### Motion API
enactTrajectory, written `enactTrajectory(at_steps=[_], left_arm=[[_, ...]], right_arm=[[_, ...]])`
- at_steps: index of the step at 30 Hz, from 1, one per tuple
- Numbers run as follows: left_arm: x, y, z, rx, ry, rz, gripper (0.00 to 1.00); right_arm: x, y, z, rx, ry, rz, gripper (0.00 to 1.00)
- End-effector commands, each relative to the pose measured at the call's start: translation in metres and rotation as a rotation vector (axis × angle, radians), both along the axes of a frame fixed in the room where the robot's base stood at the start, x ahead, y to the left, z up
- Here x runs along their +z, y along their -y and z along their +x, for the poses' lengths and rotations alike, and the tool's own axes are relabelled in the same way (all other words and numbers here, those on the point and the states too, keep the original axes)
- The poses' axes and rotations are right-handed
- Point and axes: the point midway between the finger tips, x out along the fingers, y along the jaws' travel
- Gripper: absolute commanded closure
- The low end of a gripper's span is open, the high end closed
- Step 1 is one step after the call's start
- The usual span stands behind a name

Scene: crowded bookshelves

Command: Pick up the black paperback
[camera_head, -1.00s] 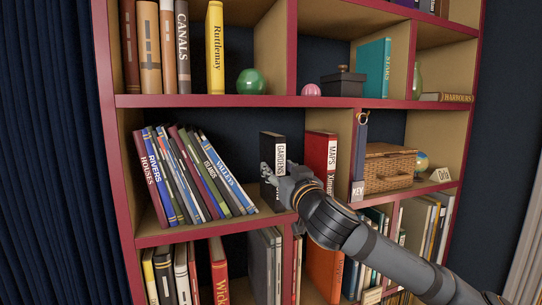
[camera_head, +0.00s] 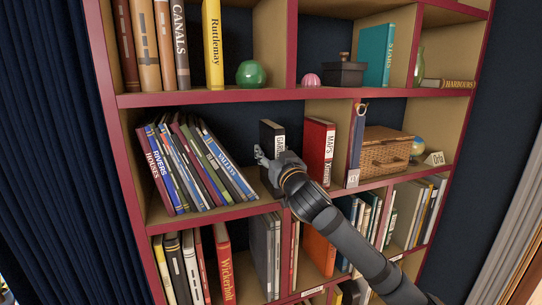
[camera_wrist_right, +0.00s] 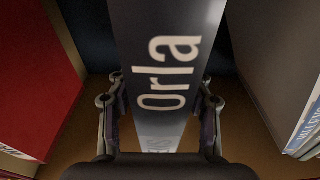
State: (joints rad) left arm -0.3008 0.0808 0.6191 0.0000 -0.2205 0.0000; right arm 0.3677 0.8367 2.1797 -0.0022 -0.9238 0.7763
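The black paperback (camera_head: 267,143) stands upright on the middle shelf, its spine facing out with white lettering. My right gripper (camera_head: 270,156) is at the spine and covers its lower part. In the right wrist view the dark spine (camera_wrist_right: 165,70) reads "Orla" and runs down between the two fingers (camera_wrist_right: 162,100). One finger is on each side of the book, close to its covers; I cannot see whether they touch. The gripper looks open around the book, which still stands on the shelf. My left gripper is not in view.
Leaning books (camera_head: 195,165) fill the left of this compartment. A red book (camera_head: 318,150) stands to the right, with free room between. The upper shelf board (camera_head: 200,97) runs above. A wicker basket (camera_head: 382,152) sits further right.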

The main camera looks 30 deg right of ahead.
Motion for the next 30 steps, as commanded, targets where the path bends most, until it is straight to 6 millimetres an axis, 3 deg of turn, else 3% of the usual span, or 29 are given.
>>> enactTrajectory(at_steps=[1, 11, 23, 30], left_arm=[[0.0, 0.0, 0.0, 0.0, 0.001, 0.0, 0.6], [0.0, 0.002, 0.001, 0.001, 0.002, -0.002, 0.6], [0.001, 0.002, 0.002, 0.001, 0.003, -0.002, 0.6], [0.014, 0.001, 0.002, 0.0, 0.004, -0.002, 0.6]], right_arm=[[0.0, 0.0, 0.0, 0.0, 0.0, 0.0, 0.56], [0.0, 0.0, 0.0, 0.0, 0.0, 0.001, 1.0], [0.002, 0.0, 0.0, 0.001, 0.003, -0.001, 1.0], [0.016, 0.004, 0.005, 0.002, 0.004, 0.002, 1.0]])
